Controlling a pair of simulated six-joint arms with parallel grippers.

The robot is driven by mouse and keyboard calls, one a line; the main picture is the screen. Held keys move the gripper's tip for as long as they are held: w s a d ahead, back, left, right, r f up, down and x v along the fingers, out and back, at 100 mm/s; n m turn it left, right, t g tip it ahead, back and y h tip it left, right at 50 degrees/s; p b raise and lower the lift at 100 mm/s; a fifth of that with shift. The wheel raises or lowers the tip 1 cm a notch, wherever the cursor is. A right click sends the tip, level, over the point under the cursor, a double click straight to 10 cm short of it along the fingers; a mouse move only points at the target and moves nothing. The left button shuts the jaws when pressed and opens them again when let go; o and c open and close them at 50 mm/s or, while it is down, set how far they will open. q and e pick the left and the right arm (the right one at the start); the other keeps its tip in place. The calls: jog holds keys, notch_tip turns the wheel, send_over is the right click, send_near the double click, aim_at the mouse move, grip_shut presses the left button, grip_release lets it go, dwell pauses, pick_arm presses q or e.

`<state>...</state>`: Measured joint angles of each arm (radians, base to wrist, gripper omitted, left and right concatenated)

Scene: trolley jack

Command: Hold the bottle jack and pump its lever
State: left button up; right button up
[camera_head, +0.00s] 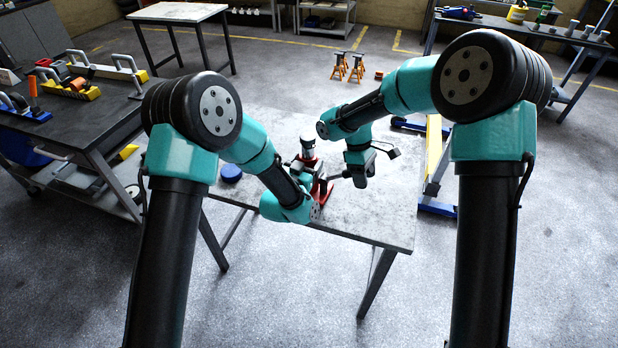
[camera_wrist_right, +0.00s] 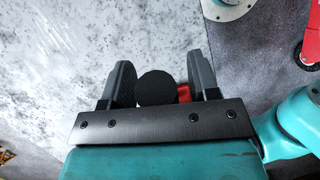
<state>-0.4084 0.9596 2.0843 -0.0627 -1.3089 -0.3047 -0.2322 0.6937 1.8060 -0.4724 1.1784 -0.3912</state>
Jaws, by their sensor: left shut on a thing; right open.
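My left gripper (camera_head: 303,174) is shut on the jack from the near left side. My right gripper (camera_head: 343,177) is just right of the jack. In the right wrist view my right gripper (camera_wrist_right: 158,82) is open. A round black end (camera_wrist_right: 156,88), which looks like the lever's grip, shows between its fingers, with gaps to both. A small red part (camera_wrist_right: 184,92) shows beside it.
The grey table (camera_head: 375,220) is mostly bare around the jack. A blue round object (camera_head: 230,172) lies at its left edge. A dark workbench with tools (camera_head: 105,115) stands at left. Orange jack stands (camera_head: 348,66) are on the floor behind.

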jog(key=v, duration=1.2)
jog(key=shift+f, duration=0.1)
dwell(0.6)
jog(key=shift+w+a, duration=0.4)
jog(key=shift+a, duration=0.2)
jog(key=shift+w+a, duration=0.4)
jog(key=shift+a, duration=0.25)
jog(key=shift+d+x, duration=0.2)
jog(key=shift+x, duration=5.7)
jog(key=shift+s, duration=0.15)
jog(key=shift+c, duration=0.3)
grip_shut()
